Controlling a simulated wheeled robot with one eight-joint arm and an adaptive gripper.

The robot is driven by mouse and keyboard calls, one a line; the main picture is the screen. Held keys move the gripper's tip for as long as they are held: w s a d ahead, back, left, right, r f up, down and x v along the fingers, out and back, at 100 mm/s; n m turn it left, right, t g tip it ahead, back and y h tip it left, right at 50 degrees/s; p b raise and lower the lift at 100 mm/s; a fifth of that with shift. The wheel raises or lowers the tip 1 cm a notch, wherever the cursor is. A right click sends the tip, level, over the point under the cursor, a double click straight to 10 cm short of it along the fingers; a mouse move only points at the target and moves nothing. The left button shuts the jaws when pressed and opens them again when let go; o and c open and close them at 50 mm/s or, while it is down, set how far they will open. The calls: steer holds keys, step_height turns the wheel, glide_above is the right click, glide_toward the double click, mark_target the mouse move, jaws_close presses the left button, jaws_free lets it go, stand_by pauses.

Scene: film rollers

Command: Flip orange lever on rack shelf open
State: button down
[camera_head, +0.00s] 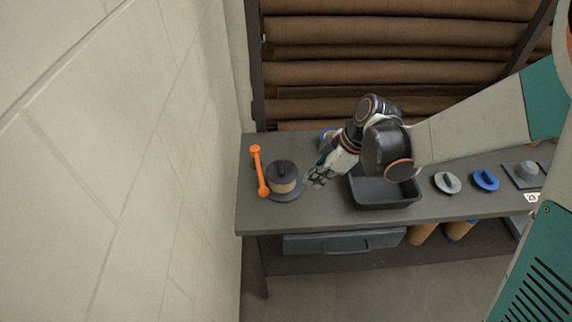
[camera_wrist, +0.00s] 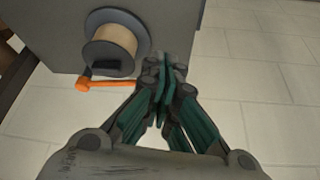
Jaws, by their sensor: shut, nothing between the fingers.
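The orange lever (camera_head: 260,171) is at the left end of the grey shelf top (camera_head: 262,215) in the head view. It is a slim bar with a thicker knob at each end. Beside it on the right is a tan spool (camera_head: 283,186) with a dark flange and cap. My gripper (camera_head: 314,181) is right of the spool, apart from the lever in this view. In the wrist view the lever (camera_wrist: 105,85) runs below the spool (camera_wrist: 113,40), its right end partly hidden by a finger. My gripper (camera_wrist: 163,68) is shut and empty; contact with the lever cannot be told.
A black tray (camera_head: 385,203) stands under my arm. Grey (camera_head: 447,183) and blue (camera_head: 486,180) knobbed pieces lie to its right. A wall (camera_head: 130,150) rises close on the left. Brown rolls (camera_head: 390,75) fill the rack behind. A drawer (camera_head: 320,243) is below the top.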

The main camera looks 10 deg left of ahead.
steer(key=shift+w+a+f, duration=0.25)
steer(key=shift+w+a, duration=0.05)
steer(key=shift+a, duration=0.05)
steer(key=b+x, duration=0.3)
steer(key=x, duration=0.7)
steer(key=shift+f+b, duration=0.2)
steer(key=shift+b, duration=0.1)
steer(key=a, duration=0.2)
steer(key=shift+s+a+r, duration=0.15)
steer(key=shift+a+r, duration=0.1)
steer(key=shift+r, duration=0.1)
steer(key=shift+a+r+b, duration=0.25)
steer(key=shift+a+b, duration=0.1)
steer(key=shift+a, duration=0.4)
